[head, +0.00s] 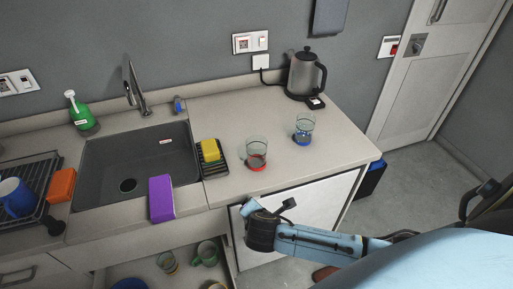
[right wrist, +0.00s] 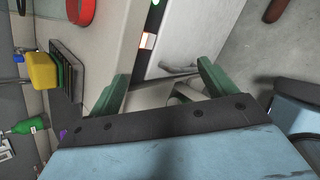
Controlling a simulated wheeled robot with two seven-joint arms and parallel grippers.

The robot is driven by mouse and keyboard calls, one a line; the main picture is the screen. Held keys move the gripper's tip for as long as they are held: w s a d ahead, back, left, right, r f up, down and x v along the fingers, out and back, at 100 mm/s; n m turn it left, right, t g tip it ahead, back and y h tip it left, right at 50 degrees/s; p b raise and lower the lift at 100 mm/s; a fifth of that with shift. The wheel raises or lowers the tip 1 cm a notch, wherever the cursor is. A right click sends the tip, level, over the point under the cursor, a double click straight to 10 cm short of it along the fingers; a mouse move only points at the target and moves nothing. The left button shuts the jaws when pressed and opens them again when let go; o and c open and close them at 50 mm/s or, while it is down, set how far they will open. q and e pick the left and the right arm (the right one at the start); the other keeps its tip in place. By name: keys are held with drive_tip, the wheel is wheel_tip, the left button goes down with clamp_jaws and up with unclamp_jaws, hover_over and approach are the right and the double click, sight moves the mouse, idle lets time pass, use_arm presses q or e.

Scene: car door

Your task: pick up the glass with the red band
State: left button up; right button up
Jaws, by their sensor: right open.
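The glass with the red band (head: 257,153) stands upright on the counter, right of the sink. In the right wrist view its red band (right wrist: 81,12) shows at the top edge, cut off by the frame. A second glass with a blue band (head: 304,129) stands behind it to the right. My right gripper (head: 269,207) is at the counter's front edge, nearer to me than the red-banded glass and apart from it. In the right wrist view its green fingers (right wrist: 163,84) are spread with nothing held between them. My left gripper is not in view.
A yellow sponge (head: 210,150) sits in a dark rack (head: 215,171) left of the glass. A kettle (head: 304,76) stands at the back right. The sink (head: 128,157) and purple sponge (head: 161,198) are left. Counter (head: 330,150) right of the glasses is clear.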

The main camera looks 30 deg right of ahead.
drive_tip(key=w+d+r+n+t+h+p, duration=0.1)
drive_tip(key=w+r+n+t+h, duration=0.2)
drive_tip(key=r, duration=0.4)
drive_tip(key=w+d+r+n+t+p, duration=0.1)
drive_tip(key=w+d+r+n, duration=0.1)
drive_tip(key=r+n, duration=0.45)
drive_tip(key=b, duration=0.1)
approach(257, 144)
drive_tip(key=shift+w+d+m, duration=0.3)
drive_tip(key=shift+d+m, duration=0.05)
drive_tip(key=shift+m, duration=0.1)
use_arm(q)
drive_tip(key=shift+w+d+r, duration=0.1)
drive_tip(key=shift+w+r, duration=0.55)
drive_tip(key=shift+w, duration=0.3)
use_arm(e)
drive_tip(key=shift+a+f+x, duration=0.1)
drive_tip(key=shift+x, duration=1.45)
drive_tip(key=shift+a+f+x, duration=0.1)
drive_tip(key=shift+f+x, duration=0.05)
drive_tip(key=shift+x, duration=1.4)
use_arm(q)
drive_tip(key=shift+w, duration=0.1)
use_arm(e)
drive_tip(key=c, duration=1.2)
drive_tip(key=shift+o, duration=0.2)
